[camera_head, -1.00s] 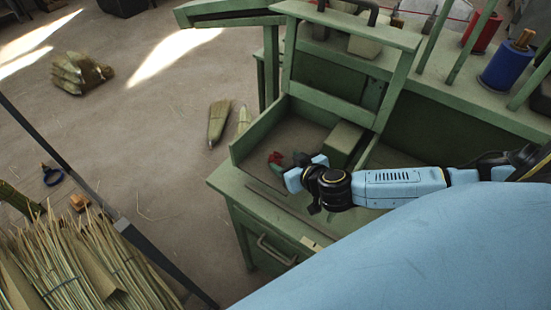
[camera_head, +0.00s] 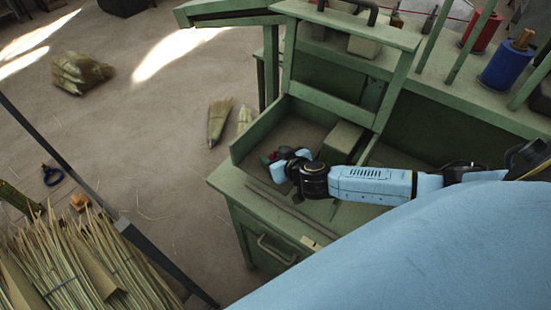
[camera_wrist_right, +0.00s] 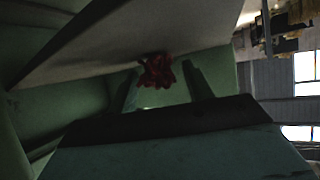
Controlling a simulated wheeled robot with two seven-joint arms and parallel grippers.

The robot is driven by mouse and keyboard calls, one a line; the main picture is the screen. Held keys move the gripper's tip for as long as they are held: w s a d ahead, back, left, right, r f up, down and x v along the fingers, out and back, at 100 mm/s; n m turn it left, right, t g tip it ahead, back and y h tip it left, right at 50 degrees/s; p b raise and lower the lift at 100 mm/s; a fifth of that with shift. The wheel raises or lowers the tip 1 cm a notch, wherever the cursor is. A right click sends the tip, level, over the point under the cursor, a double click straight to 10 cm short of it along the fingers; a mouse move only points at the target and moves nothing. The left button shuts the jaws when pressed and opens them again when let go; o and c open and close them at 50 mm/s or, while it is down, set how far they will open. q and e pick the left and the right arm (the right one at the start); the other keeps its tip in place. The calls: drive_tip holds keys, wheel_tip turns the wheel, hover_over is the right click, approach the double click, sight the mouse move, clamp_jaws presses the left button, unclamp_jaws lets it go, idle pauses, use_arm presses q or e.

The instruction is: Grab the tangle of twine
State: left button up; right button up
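The tangle of twine (camera_head: 265,158) is a small dark red bundle in the open green tray of the bench. Most of it is hidden behind my right gripper (camera_head: 281,162) in the head view. In the right wrist view the red tangle (camera_wrist_right: 157,70) lies straight ahead, between and just beyond the fingertips. The fingers of my right gripper (camera_wrist_right: 160,82) are apart, one on each side of the tangle's line. I cannot tell whether either finger touches it. My left gripper is not in view.
The green bench (camera_head: 232,183) has a raised tray rim around the gripper. A green block (camera_head: 343,142) stands in the tray, just right of the gripper. Blue (camera_head: 508,66) and red (camera_head: 481,36) spools stand at the back right. Straw bundles (camera_head: 70,265) are at lower left.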

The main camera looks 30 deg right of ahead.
drive_tip(key=c, duration=0.8)
drive_tip(key=shift+c, duration=0.2)
drive_tip(key=shift+r, duration=0.15)
